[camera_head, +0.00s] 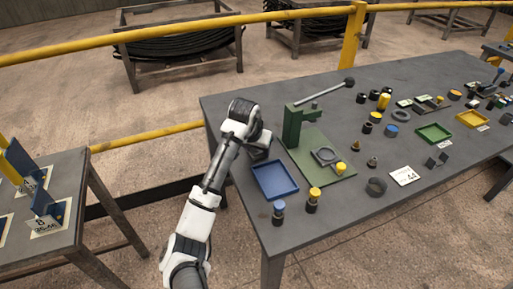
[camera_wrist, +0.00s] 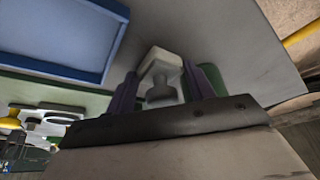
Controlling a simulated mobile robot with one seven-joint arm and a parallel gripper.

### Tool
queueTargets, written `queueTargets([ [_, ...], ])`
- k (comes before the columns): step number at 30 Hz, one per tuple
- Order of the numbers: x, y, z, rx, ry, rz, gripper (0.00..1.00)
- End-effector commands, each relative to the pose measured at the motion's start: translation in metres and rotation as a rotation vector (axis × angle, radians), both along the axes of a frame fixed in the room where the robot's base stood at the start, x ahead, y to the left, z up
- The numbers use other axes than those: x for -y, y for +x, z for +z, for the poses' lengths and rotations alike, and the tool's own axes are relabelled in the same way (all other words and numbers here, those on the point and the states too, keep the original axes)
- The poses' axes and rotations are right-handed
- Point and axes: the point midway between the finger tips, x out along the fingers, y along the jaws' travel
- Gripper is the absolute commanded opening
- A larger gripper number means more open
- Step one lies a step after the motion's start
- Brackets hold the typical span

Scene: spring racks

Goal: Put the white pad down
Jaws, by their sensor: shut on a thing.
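The white pad (camera_wrist: 162,58) is a pale block with a grey knob-like part, seen in the wrist view between my two purple-grey fingers. My gripper (camera_wrist: 164,84) is shut on it. In the head view my gripper (camera_head: 260,150) is over the near left part of the grey table, just behind the blue tray and left of the green press. The pad cannot be made out there, hidden by the gripper. The pictures do not show clearly whether the pad touches the table.
The blue tray (camera_head: 285,195) is empty; its rim (camera_wrist: 119,35) shows close by in the wrist view. The green press (camera_head: 291,125) with its lever stands to the right. Blue-topped (camera_head: 279,208) and yellow-topped (camera_head: 314,195) pieces stand near the front edge. The table's left edge is close.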

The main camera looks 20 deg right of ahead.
Motion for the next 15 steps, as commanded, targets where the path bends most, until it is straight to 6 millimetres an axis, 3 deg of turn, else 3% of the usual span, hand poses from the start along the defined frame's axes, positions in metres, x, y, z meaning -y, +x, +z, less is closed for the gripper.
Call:
queueTargets([
  [1, 0.0001, -0.0001, -0.0016, 0.0, 0.0, 0.001, 0.55],
  [6, -0.0001, 0.0, -0.0009, 0.0, 0.0, 0.0, 0.75],
  [15, -0.0002, 0.0002, 0.0014, 0.001, -0.001, 0.0, 0.75],
])
